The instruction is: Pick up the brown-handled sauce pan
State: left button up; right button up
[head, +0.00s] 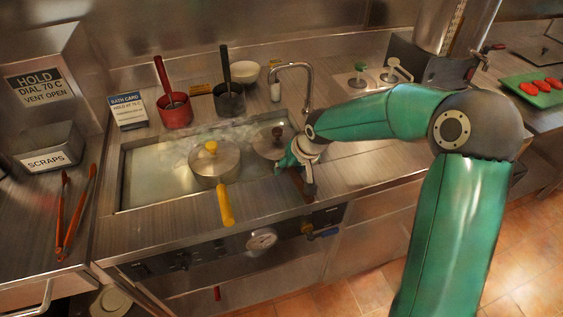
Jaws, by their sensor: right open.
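The brown-handled sauce pan (266,147) sits in the steaming bath basin. It has a steel lid with a brown knob, and its brown handle points toward the front edge, partly hidden by my gripper. My right gripper (296,172) is open, over the pan's right side and handle; I cannot tell whether it touches the handle. A similar pan with a yellow handle (214,164) sits to its left in the basin. My left gripper is not in view.
The bath basin (133,176) is sunk in the counter, with a faucet (307,85) behind it. A red pot (174,112) and a black pot (229,101) stand behind. Orange tongs (75,212) lie at left. A green tray (540,90) is far right.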

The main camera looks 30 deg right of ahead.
jog(key=shift+f, duration=0.1)
jog(key=shift+c, duration=0.4)
grip_shut()
jog(key=shift+w+r, duration=0.2)
jog(key=shift+r, duration=0.1)
